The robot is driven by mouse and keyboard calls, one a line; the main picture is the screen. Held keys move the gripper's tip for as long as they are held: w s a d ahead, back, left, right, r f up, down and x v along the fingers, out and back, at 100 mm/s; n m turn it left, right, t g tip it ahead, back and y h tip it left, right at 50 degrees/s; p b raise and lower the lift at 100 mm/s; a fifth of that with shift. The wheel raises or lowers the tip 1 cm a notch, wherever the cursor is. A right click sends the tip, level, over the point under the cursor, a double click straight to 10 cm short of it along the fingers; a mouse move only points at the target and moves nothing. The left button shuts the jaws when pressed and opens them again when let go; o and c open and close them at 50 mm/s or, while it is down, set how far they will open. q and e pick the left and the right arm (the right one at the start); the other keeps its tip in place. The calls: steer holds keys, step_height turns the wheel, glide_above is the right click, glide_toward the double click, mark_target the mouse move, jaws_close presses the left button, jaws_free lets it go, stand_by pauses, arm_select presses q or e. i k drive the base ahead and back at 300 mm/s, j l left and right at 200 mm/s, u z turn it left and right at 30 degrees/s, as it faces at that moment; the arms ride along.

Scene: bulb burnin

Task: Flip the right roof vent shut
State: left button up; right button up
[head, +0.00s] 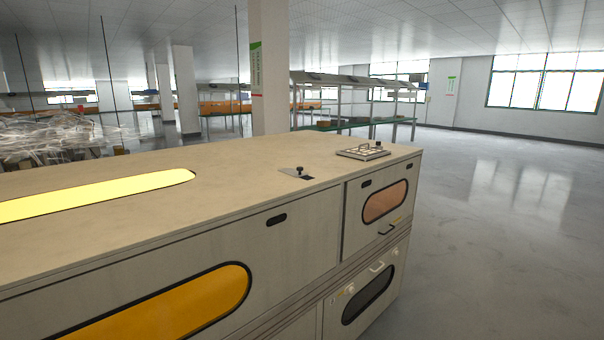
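A small rectangular roof vent (363,151), pale with a dark outline and raised bars on top, sits near the far right end of the cabinet's flat top (235,175). It is small in the head view, and I cannot tell how its flap stands. Nearer and to its left, a small grey plate with a black knob (298,171) lies on the same top. Neither of my grippers is in view.
The long beige cabinet has a glowing yellow window (95,195) in its top and an orange window (165,308) in its front. Doors with handles (389,229) are at its right end. Open grey floor (510,220) lies to the right. Shelving (355,100) stands behind.

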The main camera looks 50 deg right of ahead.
mark_target(297, 172)
steer(key=z, duration=1.55)
